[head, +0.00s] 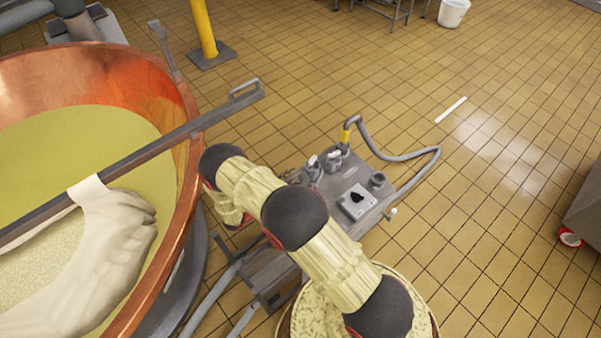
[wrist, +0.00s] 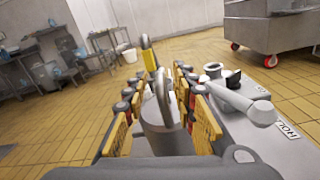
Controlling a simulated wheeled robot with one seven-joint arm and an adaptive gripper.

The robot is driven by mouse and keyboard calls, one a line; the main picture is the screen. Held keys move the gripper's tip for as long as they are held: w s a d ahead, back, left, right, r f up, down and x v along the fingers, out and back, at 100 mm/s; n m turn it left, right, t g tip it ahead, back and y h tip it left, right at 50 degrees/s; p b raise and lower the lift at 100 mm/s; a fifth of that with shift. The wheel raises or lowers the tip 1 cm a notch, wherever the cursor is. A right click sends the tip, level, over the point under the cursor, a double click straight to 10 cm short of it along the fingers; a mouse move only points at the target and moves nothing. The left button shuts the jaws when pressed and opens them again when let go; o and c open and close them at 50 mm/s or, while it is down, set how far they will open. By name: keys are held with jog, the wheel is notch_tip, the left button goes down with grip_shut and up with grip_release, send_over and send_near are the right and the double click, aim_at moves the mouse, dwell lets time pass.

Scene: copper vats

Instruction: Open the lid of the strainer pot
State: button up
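In the wrist view, the strainer pot (wrist: 165,138) is a grey metal cylinder with a tall rounded loop (wrist: 162,92) rising at its top. My gripper (wrist: 158,84) has its yellow and black fingers apart, one on each side of the loop. I see gaps beside the loop, so the fingers do not look closed on it. The edge of the lid is not clear.
A copper vat (head: 178,215) with a bar (head: 150,150) across it and a draped white cloth (head: 110,235) fills the left. A grey hose (head: 415,152) with a yellow sleeve loops off the pump unit. Tiled floor to the right is mostly clear; a wheeled steel cart (wrist: 270,40) stands beyond.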

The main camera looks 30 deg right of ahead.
jog(key=shift+w+d, duration=0.2)
jog(key=shift+d, duration=0.9)
jog(key=shift+w+d, duration=0.2)
jog(key=shift+d, duration=0.85)
jog(key=shift+c, duration=0.2)
jog(key=c, duration=0.6)
grip_shut()
jog(key=shift+w, duration=0.1)
